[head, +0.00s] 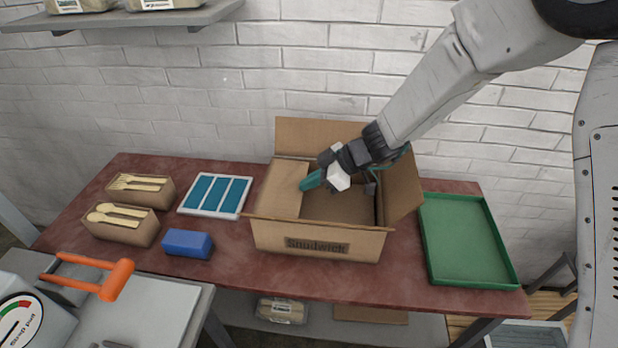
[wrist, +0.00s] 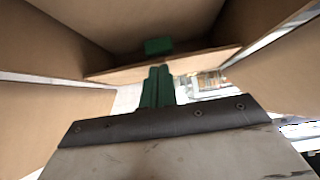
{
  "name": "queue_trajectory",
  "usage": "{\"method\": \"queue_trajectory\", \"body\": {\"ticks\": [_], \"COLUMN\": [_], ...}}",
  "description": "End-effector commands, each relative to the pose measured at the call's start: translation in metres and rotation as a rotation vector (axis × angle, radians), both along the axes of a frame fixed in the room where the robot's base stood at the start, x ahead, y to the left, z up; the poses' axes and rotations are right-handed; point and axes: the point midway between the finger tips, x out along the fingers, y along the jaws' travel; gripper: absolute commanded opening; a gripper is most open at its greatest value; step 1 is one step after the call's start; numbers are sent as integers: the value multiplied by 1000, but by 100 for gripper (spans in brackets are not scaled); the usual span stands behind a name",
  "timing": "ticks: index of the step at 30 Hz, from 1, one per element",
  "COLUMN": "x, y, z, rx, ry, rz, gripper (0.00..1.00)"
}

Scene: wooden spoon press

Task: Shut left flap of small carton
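The small cardboard carton (head: 320,242) stands open on the table. Its left flap (head: 284,188) is folded inward and looks about level over the left part of the opening. The right flap (head: 403,187) stands up and leans outward, and the back flap (head: 300,137) is raised. My gripper (head: 311,181) reaches in from the upper right, its teal fingers at the left flap's inner edge. In the wrist view the fingers (wrist: 158,86) are together with nothing seen between them. A cardboard strip crosses their far end, and a green patch shows beyond it.
A green tray (head: 465,240) is close on the carton's right. A white tray with blue panels (head: 215,195), a blue block (head: 188,243) and two boxes of wooden cutlery (head: 122,224) are on its left. An orange-handled press (head: 115,280) stands front left.

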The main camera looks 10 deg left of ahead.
Motion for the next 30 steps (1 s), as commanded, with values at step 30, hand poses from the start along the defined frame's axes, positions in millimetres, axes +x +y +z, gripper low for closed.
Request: {"method": "queue_trajectory", "body": {"ticks": [30], "x": [-7], "y": [-4], "z": [-20], "rx": [-25], "ry": [13], "rz": [6], "gripper": [0]}}
